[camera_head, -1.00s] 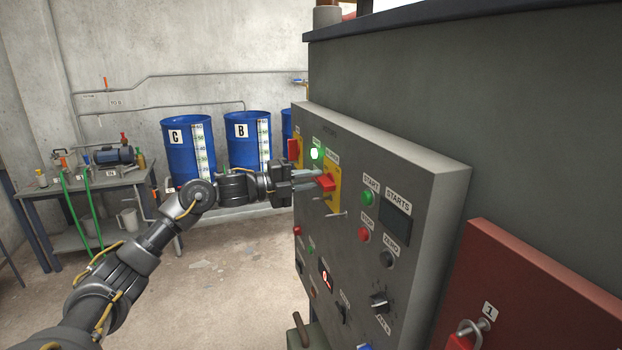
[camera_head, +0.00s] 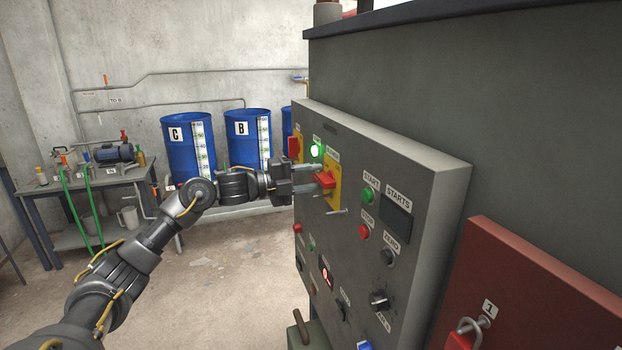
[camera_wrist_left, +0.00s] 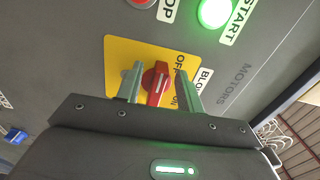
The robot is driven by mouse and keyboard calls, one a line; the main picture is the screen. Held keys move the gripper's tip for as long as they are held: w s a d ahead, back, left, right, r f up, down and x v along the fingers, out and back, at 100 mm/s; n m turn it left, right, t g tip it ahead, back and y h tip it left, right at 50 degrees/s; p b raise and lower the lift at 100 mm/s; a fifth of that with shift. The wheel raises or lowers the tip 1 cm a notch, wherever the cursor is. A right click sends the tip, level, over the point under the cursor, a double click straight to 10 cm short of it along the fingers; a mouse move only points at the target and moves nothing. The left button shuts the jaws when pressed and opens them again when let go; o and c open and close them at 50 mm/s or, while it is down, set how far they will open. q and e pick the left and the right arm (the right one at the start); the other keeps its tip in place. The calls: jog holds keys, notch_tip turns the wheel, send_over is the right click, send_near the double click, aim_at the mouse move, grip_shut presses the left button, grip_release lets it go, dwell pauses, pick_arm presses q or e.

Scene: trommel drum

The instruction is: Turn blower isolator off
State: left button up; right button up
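The blower isolator is a red rotary handle (camera_head: 325,180) on a yellow plate (camera_head: 333,194), on the front of the grey control panel. In the left wrist view the red handle (camera_wrist_left: 155,84) stands upright in the picture with a pale line along it. Parts of the OFF and BLOWER lettering show; a finger hides some. I cannot tell for sure which position it points to. My left gripper (camera_head: 306,178) is at the handle, its fingers apart on either side. In the wrist view, gaps show between fingers (camera_wrist_left: 158,88) and handle. My right gripper is not in view.
A lit green button (camera_head: 315,151) sits above the isolator, and another red switch (camera_head: 293,148) is at its left. A small lever (camera_head: 335,212) sticks out below. Start and stop buttons are at the right. A red box (camera_head: 530,295) with a padlock stands nearer.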

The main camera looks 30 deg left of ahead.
pick_arm(q)
jog(key=b+v, duration=0.5)
jog(key=v, duration=0.6)
dwell(0.3)
